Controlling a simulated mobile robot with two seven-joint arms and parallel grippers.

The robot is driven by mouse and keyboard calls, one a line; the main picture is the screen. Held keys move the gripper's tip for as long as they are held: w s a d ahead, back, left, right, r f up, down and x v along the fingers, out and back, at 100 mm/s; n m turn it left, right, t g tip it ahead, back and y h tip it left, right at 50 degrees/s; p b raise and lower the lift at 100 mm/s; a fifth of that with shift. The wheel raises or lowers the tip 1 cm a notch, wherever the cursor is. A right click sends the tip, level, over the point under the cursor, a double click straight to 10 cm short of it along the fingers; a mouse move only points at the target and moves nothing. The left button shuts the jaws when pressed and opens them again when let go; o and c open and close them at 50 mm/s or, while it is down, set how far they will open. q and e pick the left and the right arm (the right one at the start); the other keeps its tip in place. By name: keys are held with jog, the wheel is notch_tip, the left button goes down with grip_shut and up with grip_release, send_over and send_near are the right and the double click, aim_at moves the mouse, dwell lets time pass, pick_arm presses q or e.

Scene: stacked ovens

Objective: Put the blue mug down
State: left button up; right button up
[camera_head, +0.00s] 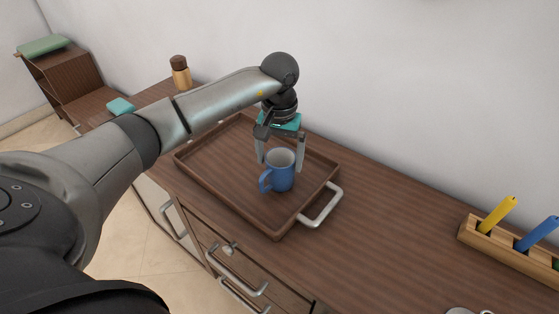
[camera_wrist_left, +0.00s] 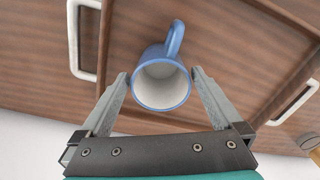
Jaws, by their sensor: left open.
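The blue mug (camera_head: 281,176) stands upright on the brown wooden tray (camera_head: 246,193), toward its right side, with its handle facing front left. It also shows in the left wrist view (camera_wrist_left: 161,77), where I look into its pale, empty inside. My left gripper (camera_head: 281,166) is open, with one finger on each side of the mug. In the left wrist view, small gaps show between the fingers (camera_wrist_left: 160,82) and the mug. The tray lies on the wooden counter (camera_head: 390,228). My right gripper is not in view.
The tray has a metal handle (camera_head: 321,206) at its right end. A wooden rack (camera_head: 510,252) with yellow and blue pieces stands at the right. A wooden bottle (camera_head: 180,73) and a teal item (camera_head: 120,106) are at the back left. The counter between tray and rack is clear.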

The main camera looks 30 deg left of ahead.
pick_arm(q)
notch_tip(320, 180, up, 10)
jog(key=p, duration=0.1)
jog(key=shift+r, duration=0.25)
